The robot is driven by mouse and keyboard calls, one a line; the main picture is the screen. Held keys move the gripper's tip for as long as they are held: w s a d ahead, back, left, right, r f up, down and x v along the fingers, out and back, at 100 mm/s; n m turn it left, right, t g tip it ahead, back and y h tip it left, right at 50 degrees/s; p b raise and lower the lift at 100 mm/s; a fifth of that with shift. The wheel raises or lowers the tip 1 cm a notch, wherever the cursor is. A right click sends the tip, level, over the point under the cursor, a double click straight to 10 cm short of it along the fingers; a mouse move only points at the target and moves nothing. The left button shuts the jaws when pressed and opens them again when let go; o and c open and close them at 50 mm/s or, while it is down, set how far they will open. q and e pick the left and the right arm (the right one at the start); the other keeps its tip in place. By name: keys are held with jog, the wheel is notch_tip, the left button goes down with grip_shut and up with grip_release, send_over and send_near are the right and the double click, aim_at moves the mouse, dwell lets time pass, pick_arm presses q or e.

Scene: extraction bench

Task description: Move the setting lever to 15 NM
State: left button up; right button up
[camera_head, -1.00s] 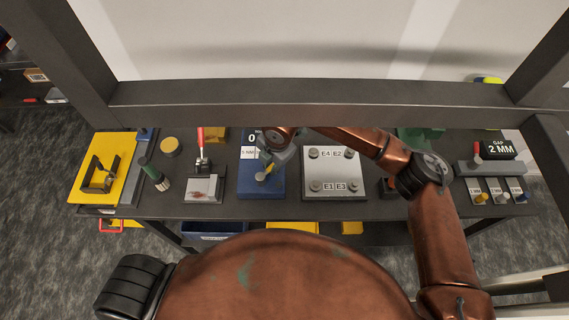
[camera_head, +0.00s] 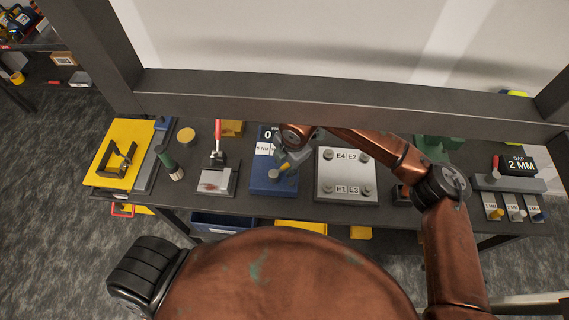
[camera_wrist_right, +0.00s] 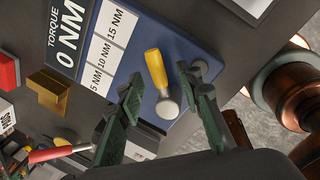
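The blue torque unit (camera_head: 263,186) stands on the bench with a dark display reading "TORQUE 0 NM" (camera_wrist_right: 70,32). White labels (camera_wrist_right: 109,48) for 5, 10 and 15 NM sit beside the display. The setting lever (camera_wrist_right: 156,70) has a yellow handle and a round silver end (camera_wrist_right: 167,108); its handle leans toward the 15 NM side of the labels in the right wrist view. My right gripper (camera_wrist_right: 165,82) is open over the unit, with one green-grey finger on each side of the lever and visible gaps. The head view shows it (camera_head: 287,158) small and partly hidden. My left gripper is not visible.
Right of the unit is a grey plate (camera_head: 347,191) marked E1 to E4. Left of it stands a red-handled lever fixture (camera_head: 217,180). A yellow tray (camera_head: 107,178) is at the far left, a GAP 2 MM display (camera_head: 519,165) at the right. A dark frame bar crosses above the bench.

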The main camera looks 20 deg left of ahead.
jog(key=shift+r, duration=0.1)
notch_tip(320, 180, up, 12)
jog(key=s+d, duration=0.1)
jog(key=d, duration=0.1)
jog(key=shift+f, duration=0.2)
dwell(0.6)
